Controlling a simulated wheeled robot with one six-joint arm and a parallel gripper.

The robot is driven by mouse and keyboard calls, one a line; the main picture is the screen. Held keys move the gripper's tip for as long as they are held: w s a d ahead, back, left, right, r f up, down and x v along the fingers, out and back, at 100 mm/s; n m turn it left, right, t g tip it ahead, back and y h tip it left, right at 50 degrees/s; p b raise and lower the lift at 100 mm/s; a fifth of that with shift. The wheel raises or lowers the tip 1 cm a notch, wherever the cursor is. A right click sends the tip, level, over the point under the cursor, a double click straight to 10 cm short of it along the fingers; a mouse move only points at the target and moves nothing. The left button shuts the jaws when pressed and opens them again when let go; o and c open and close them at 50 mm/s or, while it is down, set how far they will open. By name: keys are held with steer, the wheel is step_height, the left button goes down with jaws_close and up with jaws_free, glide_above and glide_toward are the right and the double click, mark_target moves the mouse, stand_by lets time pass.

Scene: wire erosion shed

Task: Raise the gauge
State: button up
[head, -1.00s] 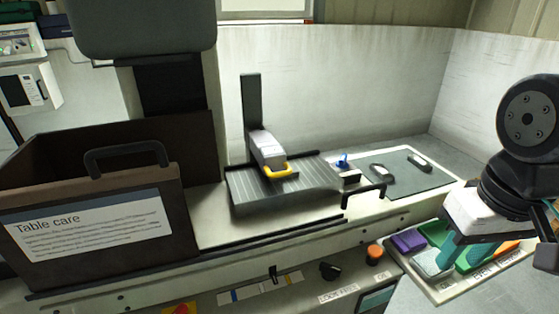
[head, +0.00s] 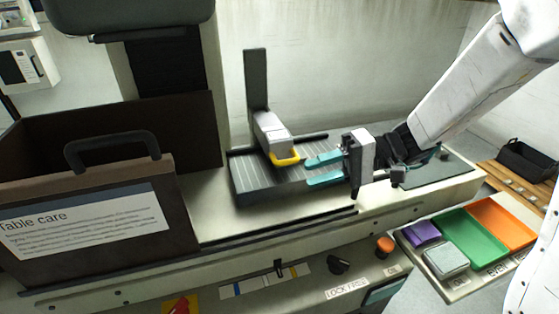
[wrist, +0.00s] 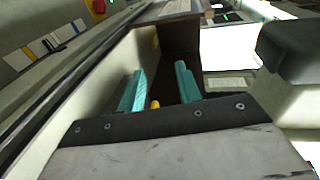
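The gauge has a dark upright column (head: 256,80) and a grey block (head: 271,132) with a yellow handle (head: 286,160) at its front end. It stands at a ribbed dark plate (head: 262,185) on the bench. My gripper (head: 312,172) is open, its two teal fingers pointing left, with the tips just right of the handle. No contact shows. In the wrist view a small piece of the yellow handle (wrist: 155,104) shows between the fingers, the rest hidden by my gripper.
A brown box labelled "Table care" (head: 85,215) stands left of the plate. A tray with purple (head: 422,234), green (head: 468,235) and orange (head: 505,222) pieces is at right. Knobs, including an orange one (head: 385,245), line the bench front. A pale wall stands behind.

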mark_target(282, 161)
steer(key=w+f+m+t+y, duration=0.25)
steer(key=w+f+t, duration=0.25)
steer(key=w, duration=0.3)
steer(key=shift+n+y, duration=0.25)
steer(key=a, duration=0.2)
steer(key=w+a, duration=0.1)
steer(key=a, duration=0.4)
steer(key=shift+w+a+r, duration=0.15)
steer(key=shift+a+r, duration=0.1)
steer(key=shift+r, duration=0.1)
jaws_close()
